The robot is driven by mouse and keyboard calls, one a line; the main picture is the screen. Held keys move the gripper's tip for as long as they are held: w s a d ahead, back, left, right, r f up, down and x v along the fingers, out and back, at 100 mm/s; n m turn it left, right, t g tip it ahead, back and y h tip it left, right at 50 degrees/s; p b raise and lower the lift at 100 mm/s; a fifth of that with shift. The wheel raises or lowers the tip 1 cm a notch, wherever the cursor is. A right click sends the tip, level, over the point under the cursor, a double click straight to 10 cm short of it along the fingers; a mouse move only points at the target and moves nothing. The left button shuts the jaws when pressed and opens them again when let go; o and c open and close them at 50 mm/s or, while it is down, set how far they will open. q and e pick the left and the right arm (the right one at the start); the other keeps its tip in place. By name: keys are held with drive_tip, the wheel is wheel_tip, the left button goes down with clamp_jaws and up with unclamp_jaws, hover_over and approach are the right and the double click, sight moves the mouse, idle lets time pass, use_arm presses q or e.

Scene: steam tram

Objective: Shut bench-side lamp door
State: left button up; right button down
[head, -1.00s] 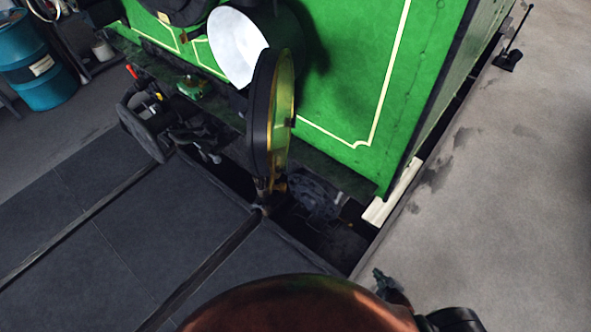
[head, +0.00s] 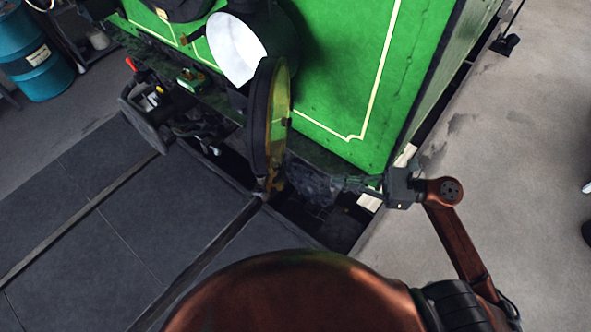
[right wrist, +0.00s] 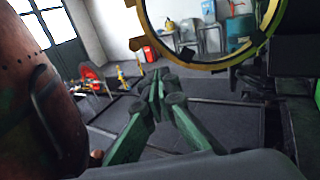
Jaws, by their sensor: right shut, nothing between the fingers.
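The lamp (head: 268,32) on the front of the green tram has its white reflector (head: 233,48) exposed. Its round door (head: 258,118), dark outside with a brass-rimmed yellowish glass, stands swung wide open in front of the lamp. My right gripper (head: 335,184) is shut and empty, to the right of the door's lower edge and apart from it in the picture; its fingers point left. In the right wrist view the shut fingers (right wrist: 157,78) lie just below the door's brass ring (right wrist: 205,66). My left gripper is out of view.
The green tram panel (head: 345,70) rises behind the door. Dark coupling gear (head: 195,125) and a buffer beam lie below the lamp. A blue drum (head: 38,65) stands at the far left.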

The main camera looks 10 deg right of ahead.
sight(274, 175)
drive_tip(key=p+x, duration=0.6)
drive_tip(key=x, duration=0.6)
drive_tip(key=shift+w+a+r, duration=0.15)
drive_tip(key=shift+w+a, duration=0.05)
drive_tip(key=shift+w, duration=0.05)
drive_tip(key=shift+w+a+p, duration=0.15)
drive_tip(key=shift+a+p, duration=0.2)
drive_tip(key=shift+a, duration=0.15)
